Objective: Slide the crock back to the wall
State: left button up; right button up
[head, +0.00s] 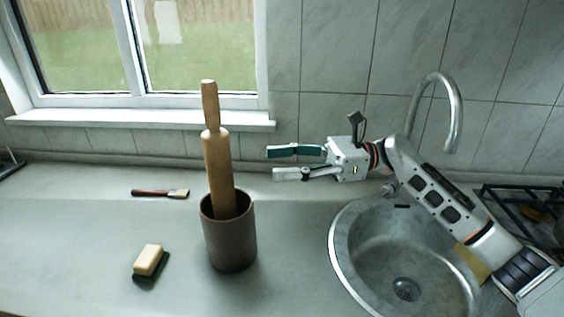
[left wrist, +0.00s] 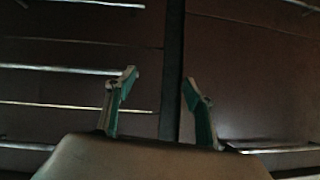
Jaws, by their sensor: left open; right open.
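The crock (head: 229,240) is a dark brown cylinder standing upright on the grey counter (head: 80,235), left of the sink. A wooden rolling pin (head: 217,165) stands in it, leaning slightly to the left at the top. A clear strip of counter lies between the crock and the tiled wall (head: 325,110). My right gripper (head: 282,163) is open and empty, above the counter and to the upper right of the crock, not touching it. My left gripper (left wrist: 160,95) is open and empty in the left wrist view, in front of dark brown panels with pale bars; it does not show in the head view.
A brush (head: 160,193) lies on the counter left of the crock. A sponge (head: 149,261) lies nearer the front. The round sink (head: 345,255) with its curved tap (head: 455,115) is on the right, and a hob grate (head: 510,200) lies beyond it. A window sill (head: 150,119) juts out at the back.

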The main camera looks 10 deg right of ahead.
aim_at(231, 246)
jog(key=k+j, duration=0.75)
jog(key=j, duration=0.25)
jog(key=k+j, duration=0.4)
jog(key=j, duration=0.05)
